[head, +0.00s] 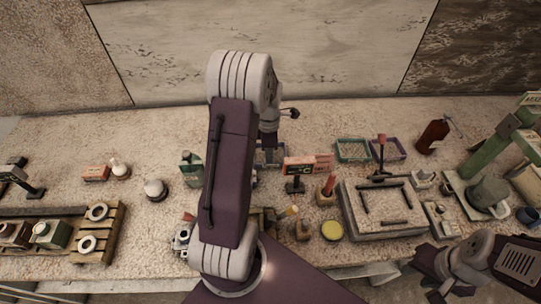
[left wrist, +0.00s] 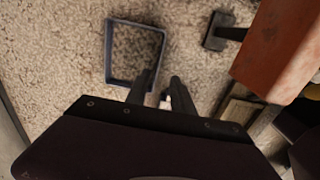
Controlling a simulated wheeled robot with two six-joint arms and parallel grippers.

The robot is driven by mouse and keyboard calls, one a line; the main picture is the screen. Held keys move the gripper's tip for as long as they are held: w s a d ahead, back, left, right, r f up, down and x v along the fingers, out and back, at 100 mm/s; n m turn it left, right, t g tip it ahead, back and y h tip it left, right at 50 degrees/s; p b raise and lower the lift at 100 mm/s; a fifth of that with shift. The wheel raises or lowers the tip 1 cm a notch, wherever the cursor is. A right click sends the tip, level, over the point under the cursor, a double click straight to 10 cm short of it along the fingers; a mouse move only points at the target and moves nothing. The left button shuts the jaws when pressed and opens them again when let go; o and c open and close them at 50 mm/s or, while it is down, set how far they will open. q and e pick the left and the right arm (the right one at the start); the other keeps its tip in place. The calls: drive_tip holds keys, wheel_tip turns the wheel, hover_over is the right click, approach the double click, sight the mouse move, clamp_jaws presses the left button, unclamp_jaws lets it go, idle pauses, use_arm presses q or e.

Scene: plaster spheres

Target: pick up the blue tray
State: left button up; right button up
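The blue tray (left wrist: 109,52) is a shallow, rectangular, dark blue-grey tray in the left wrist view, just beyond my left gripper's fingers. Its speckled inside looks empty. In the head view a small grey-blue tray (head: 277,158) shows partly behind my left arm. My left gripper (left wrist: 163,78) has its two dark fingers apart with no object clearly held. One finger overlaps the tray's lower right corner in the picture; contact cannot be told. My right arm is at the lower right of the head view; its gripper's fingers are not clearly seen.
A teal tray (head: 353,151) and a purple tray (head: 398,150) stand further right. An orange-red box (head: 298,165) and a dark-based stand (left wrist: 217,32) are close right of the tray. A stone slab (head: 385,205) lies to the right. The back left tabletop is clear.

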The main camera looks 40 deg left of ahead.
use_arm(q)
drive_tip(key=shift+w+f, duration=0.25)
wheel_tip(320, 180, down, 5)
drive_tip(key=shift+d+r, duration=0.15)
drive_tip(key=shift+w+f, duration=0.15)
drive_tip(key=shift+f, duration=0.1)
clamp_jaws()
idle(1.0)
